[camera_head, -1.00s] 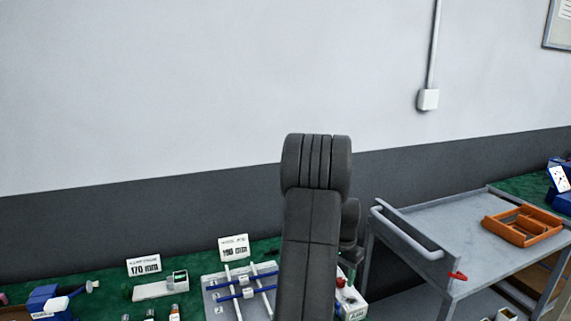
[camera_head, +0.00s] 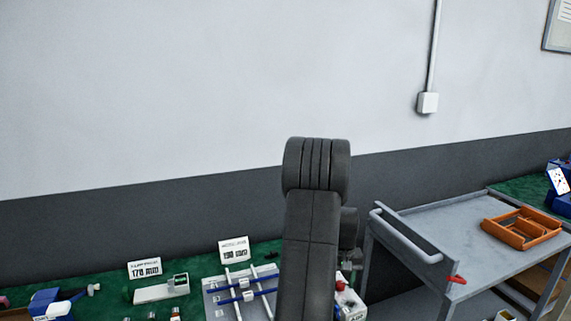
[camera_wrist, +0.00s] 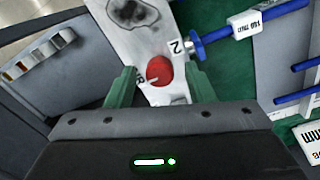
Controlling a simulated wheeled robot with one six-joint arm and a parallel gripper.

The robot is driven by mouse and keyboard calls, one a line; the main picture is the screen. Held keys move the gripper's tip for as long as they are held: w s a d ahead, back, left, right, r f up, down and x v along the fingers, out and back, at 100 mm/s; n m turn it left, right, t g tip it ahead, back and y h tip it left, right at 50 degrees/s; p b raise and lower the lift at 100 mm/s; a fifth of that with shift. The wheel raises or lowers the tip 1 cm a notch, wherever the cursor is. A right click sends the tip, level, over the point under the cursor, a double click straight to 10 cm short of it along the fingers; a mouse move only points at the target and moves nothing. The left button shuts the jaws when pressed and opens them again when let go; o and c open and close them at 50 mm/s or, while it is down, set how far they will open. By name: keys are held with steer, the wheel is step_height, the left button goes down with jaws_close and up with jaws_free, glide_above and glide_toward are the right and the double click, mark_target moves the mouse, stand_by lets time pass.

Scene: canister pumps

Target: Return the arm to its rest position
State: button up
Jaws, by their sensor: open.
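My gripper (camera_wrist: 160,88) shows in the wrist view with its two green fingers apart. Between and beyond the fingers is a white unit with a round red knob (camera_wrist: 159,71). I see no finger touching the knob, but the distance to it is hard to judge. In the head view my dark arm stands bent in front of the bench, and my gripper is hidden behind it. The white unit with the red knob (camera_head: 351,307) shows partly, just right of my arm.
A green bench (camera_head: 110,290) holds a blue-railed rack (camera_head: 216,298), signs and small parts. A grey cart (camera_head: 430,240) with an orange tray (camera_head: 522,228) stands right. A grey panel (camera_wrist: 60,70) is close left in the wrist view.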

steer(key=n+p, duration=0.1)
steer(key=n, duration=0.3)
steer(key=shift+r+n, duration=0.1)
steer(key=shift+n, duration=0.3)
steer(key=shift+n+p, duration=0.8)
steer(key=shift+n, duration=1.5)
